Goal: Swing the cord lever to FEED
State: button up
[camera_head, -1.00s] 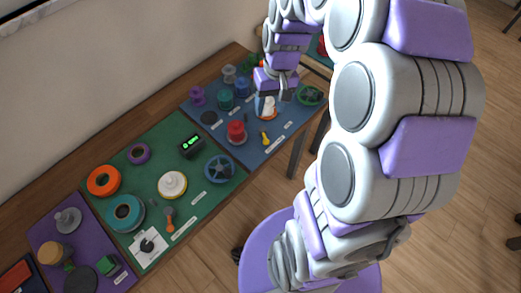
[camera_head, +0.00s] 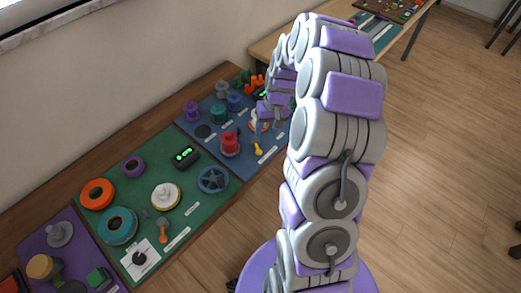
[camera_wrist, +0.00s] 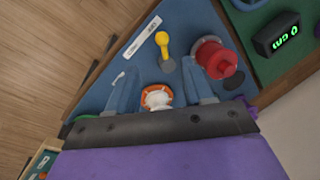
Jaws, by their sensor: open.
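A yellow lever (camera_head: 258,148) with a round knob stands on the blue mat (camera_head: 206,143), beside a white label strip. In the wrist view the yellow lever (camera_wrist: 162,42) lies beyond my fingertips, with its label (camera_wrist: 139,37) to its left; the print is too small to read. My gripper (camera_wrist: 160,70) is open over the blue mat, its fingers apart and empty at the tips. An orange and white round piece (camera_wrist: 157,97) shows between the fingers, below them. In the head view my gripper (camera_head: 272,118) partly hides that piece.
A red spool (camera_wrist: 214,58) stands right of the yellow lever, close to one finger. The green mat (camera_head: 190,205) holds an orange lever (camera_head: 163,232), rings, a white spool (camera_head: 166,197) and a display (camera_head: 185,157). Another table stands at the back right.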

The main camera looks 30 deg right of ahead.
aim_at(260, 150)
jog(key=f, duration=0.3)
jog(key=a+f+b, duration=0.1)
jog(key=f, duration=0.2)
jog(key=a+f+b, duration=0.1)
jog(key=f, duration=0.3)
jog(key=shift+w+a+f, duration=0.1)
jog(key=shift+w+a, duration=0.1)
jog(key=shift+w, duration=0.1)
jog(key=shift+f, duration=0.4)
grip_shut()
